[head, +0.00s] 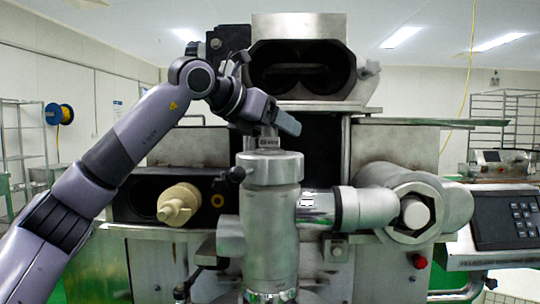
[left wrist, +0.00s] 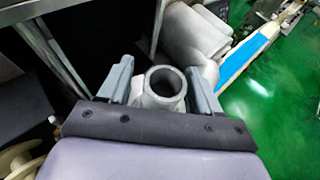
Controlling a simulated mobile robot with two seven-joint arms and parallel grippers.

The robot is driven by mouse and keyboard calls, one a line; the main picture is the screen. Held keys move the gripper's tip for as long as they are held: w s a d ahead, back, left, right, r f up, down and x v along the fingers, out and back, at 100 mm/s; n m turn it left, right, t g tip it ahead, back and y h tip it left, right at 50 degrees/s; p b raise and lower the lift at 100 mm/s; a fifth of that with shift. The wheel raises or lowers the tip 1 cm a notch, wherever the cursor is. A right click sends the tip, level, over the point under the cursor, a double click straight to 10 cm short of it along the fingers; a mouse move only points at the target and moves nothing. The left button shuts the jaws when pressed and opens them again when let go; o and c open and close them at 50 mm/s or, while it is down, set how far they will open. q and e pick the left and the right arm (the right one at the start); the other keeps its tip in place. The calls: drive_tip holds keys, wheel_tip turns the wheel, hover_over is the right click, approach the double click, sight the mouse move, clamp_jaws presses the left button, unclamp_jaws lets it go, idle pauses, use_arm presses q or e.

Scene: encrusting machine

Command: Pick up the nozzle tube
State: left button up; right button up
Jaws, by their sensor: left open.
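The upright metal tube (head: 272,215) stands at the front centre of the machine, with a collar at its top. In the left wrist view its round open mouth (left wrist: 165,81) faces the camera. My left gripper (head: 270,146) is just over the top of this tube, coming from the upper left. In the left wrist view the left gripper (left wrist: 160,88) is open, with one finger on each side of the tube mouth. I cannot tell whether the fingers touch it. Part of the tube's near side is hidden by the gripper body. My right gripper is not in view.
A horizontal metal pipe (head: 350,207) joins the tube to a large round fitting (head: 415,212) on the right. A beige nozzle-shaped part (head: 178,204) sits in the dark opening at left. A control panel (head: 508,220) stands at far right. Green floor shows around the machine.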

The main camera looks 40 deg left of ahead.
use_arm(q)
clamp_jaws()
drive_tip(key=shift+r, duration=0.1)
wheel_tip(320, 180, up, 20)
drive_tip(key=p, duration=0.4)
drive_tip(key=shift+f+p, duration=0.2)
drive_tip(key=shift+p, duration=0.1)
